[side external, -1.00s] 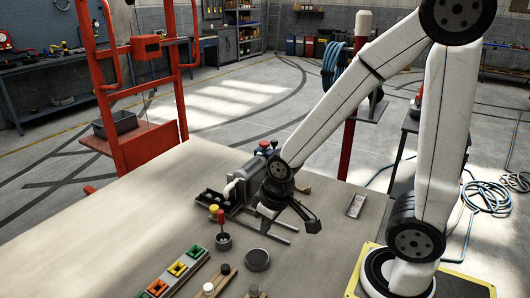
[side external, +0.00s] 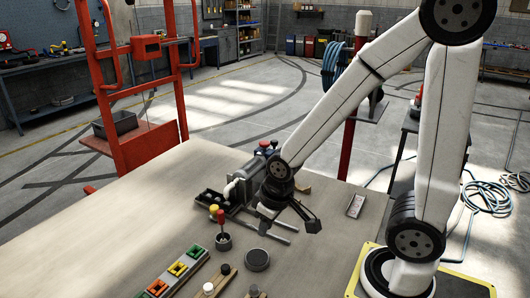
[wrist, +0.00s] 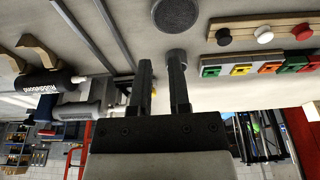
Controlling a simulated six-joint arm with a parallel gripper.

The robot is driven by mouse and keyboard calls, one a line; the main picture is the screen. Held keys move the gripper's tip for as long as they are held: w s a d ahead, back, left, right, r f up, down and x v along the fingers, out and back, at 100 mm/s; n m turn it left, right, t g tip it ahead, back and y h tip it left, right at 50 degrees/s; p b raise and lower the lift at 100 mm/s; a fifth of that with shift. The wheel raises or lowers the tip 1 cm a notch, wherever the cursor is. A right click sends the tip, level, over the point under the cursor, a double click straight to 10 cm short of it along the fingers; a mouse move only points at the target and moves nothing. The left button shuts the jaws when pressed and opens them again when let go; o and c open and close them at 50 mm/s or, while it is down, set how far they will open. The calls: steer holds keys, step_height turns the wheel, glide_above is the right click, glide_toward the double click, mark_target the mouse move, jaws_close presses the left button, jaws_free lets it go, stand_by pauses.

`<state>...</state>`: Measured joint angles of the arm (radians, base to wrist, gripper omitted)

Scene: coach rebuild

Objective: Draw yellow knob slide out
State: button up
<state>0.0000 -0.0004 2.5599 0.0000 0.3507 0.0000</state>
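The yellow knob (side external: 213,210) stands at the front left end of a grey metal mechanism (side external: 240,187) on the table. A red knob on a stem (side external: 221,216) rises from a dark round base just in front of it.
A dark round disc (side external: 257,260) lies in front of my gripper. A strip of coloured blocks (side external: 178,269) and wooden bars with black and white knobs (side external: 209,288) lie at the front. A small tray (side external: 356,205) is at right. The table's left side is clear.

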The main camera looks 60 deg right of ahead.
steer(key=o, duration=0.3)
steer(key=shift+r, duration=0.1)
steer(key=shift+w+v, duration=0.8)
steer(key=shift+v, duration=2.65)
steer(key=m+g, duration=0.3)
glide_above(214, 207)
steer(key=shift+f, duration=2.45)
steer(key=shift+f, duration=0.1)
steer(key=shift+f, duration=3.75)
jaws_close()
